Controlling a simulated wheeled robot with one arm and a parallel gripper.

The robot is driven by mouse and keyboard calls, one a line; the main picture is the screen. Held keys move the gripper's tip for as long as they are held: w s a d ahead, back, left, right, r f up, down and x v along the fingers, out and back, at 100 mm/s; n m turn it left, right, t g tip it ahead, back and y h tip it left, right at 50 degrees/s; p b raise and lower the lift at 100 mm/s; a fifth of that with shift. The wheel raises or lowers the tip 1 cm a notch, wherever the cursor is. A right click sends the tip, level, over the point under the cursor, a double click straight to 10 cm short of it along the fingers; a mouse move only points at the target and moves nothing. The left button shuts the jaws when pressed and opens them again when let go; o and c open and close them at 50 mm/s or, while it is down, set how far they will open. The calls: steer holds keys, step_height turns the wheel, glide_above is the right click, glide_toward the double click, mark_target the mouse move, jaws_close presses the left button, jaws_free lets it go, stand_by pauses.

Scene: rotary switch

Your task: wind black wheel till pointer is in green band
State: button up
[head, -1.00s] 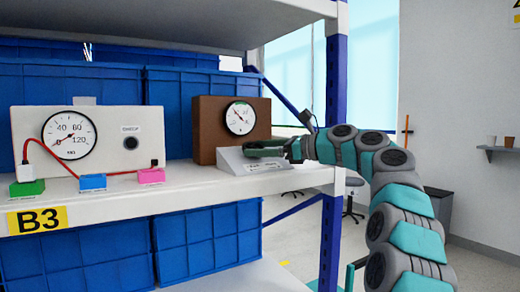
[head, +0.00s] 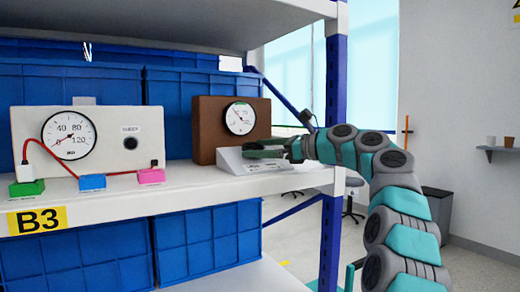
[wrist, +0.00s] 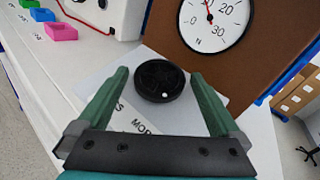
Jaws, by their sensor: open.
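The black wheel (wrist: 160,81) is a round knob with a small white dot near its lower edge, on a sloped light-grey panel (wrist: 118,92). My gripper (wrist: 160,74) is open, its two green fingers on either side of the wheel and apart from it in the wrist view. In the head view my gripper (head: 266,148) is over the panel and hides the wheel. The white gauge (wrist: 214,20) is on a brown box (head: 204,131) behind the panel. Its red pointer points upward, left of the 20, its tip near the picture's top edge.
A white box (head: 25,125) with another gauge and a dark button stands left on the shelf (head: 130,201). Green (head: 27,188), blue (head: 92,182) and pink (head: 151,176) blocks with a red cable lie in front. A blue post (head: 334,120) rises at the right.

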steer(key=v, duration=0.7)
steer(key=shift+s+d, duration=0.15)
steer(key=shift+d, duration=0.2)
